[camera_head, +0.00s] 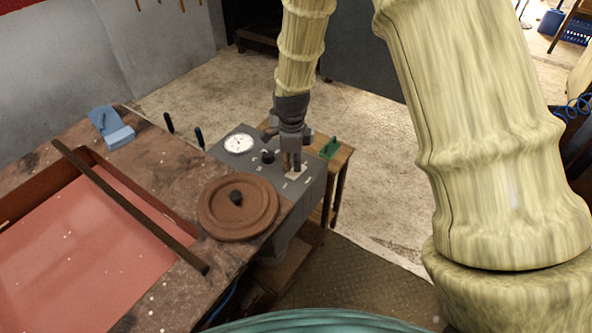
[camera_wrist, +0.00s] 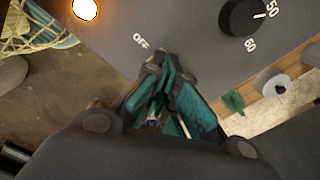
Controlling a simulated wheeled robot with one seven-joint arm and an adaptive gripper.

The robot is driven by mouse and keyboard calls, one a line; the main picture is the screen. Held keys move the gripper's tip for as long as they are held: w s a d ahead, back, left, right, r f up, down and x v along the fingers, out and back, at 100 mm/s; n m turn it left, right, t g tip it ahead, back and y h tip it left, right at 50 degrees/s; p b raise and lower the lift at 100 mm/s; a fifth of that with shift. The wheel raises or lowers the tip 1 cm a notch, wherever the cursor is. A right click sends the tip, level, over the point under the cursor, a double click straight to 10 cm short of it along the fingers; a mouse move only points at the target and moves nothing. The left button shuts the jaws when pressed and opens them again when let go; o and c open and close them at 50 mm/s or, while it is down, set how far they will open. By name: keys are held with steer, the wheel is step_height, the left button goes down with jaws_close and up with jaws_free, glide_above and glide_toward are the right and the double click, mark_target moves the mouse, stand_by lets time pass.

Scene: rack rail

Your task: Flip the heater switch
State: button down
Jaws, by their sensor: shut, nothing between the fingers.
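The grey control panel (camera_head: 312,180) sits at the right end of the workbench. My gripper (camera_head: 291,168) points down at it, with its fingertips over a small pale plate (camera_head: 300,173) on the panel. In the wrist view the fingers of my gripper (camera_wrist: 167,66) are together and empty, at the panel face just beside the "OFF" label (camera_wrist: 141,40). The heater switch itself cannot be made out; the fingers cover that spot. A round lamp (camera_wrist: 85,9) glows on the panel. A black dial knob (camera_wrist: 243,17) with "50" and "60" marks is to the right.
A white gauge (camera_head: 239,144) and the dial knob (camera_head: 267,156) are left of my gripper. A round brown lid (camera_head: 238,208) lies close by on the bench. A green object (camera_head: 330,147) rests on a wooden stool (camera_head: 345,157) behind. A red tray (camera_head: 80,258) fills the left.

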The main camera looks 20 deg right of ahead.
mark_target(293, 174)
steer(key=shift+f+b, duration=0.35)
steer(key=shift+f, duration=0.8)
stand_by(1.1)
steer(key=shift+r+p, duration=2.9)
steer(key=shift+r, duration=0.6)
